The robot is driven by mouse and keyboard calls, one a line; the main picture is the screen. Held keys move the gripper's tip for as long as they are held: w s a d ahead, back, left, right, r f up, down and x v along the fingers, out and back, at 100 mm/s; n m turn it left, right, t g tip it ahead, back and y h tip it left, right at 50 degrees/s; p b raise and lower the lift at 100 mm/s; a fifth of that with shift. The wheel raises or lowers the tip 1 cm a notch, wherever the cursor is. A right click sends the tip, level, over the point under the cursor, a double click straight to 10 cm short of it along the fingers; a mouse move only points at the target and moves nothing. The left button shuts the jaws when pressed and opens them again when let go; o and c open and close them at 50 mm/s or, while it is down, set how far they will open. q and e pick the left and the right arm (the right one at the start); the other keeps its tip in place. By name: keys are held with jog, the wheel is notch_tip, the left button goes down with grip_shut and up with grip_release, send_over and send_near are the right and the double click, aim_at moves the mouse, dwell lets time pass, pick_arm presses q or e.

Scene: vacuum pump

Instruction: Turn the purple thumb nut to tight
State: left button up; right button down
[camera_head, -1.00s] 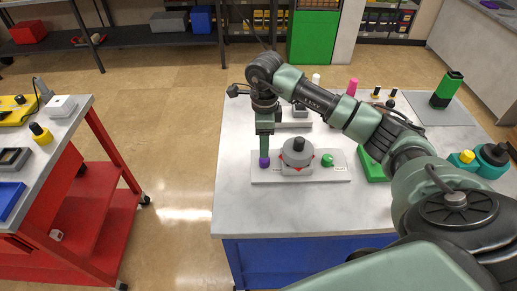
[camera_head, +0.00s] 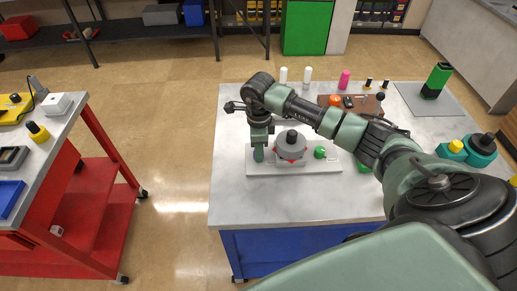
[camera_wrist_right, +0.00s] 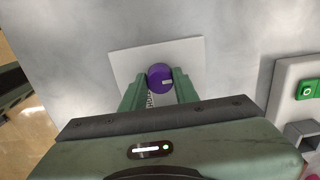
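The purple thumb nut (camera_wrist_right: 160,77) stands on a pale plate (camera_wrist_right: 190,50), seen from above in the right wrist view. My right gripper (camera_wrist_right: 160,80) points down at it, one green finger on each side, and the fingers appear to touch its sides. A small label shows on the nut's top; lettering on the plate below is partly covered. In the head view my right gripper (camera_head: 259,155) hides the nut at the left end of the pump's plate (camera_head: 285,171). My left gripper is not in view.
A green knob (camera_head: 320,152) sits at the plate's right end. Behind are white and pink cylinders (camera_head: 345,79) and a brown tray (camera_head: 360,105). A teal pump-like item (camera_head: 481,150) stands at the right. The tabletop's front left (camera_head: 235,200) is clear.

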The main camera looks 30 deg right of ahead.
jog(key=shift+m, duration=0.3)
jog(key=shift+m+b, duration=0.7)
jog(key=shift+m, duration=0.2)
jog(key=shift+m+b, duration=0.4)
jog(key=shift+m, duration=0.5)
jog(key=m+b, duration=0.1)
jog(key=m, duration=0.2)
jog(key=shift+m, duration=0.3)
jog(key=m+b, duration=0.1)
jog(key=m, duration=0.2)
jog(key=shift+m, duration=0.3)
jog(key=m+b, duration=0.1)
jog(key=m, duration=0.5)
jog(key=shift+r, duration=0.1)
jog(key=m, duration=0.6)
jog(key=shift+w+b, duration=0.1)
jog(key=shift+b, duration=0.25)
jog(key=shift+m, duration=0.3)
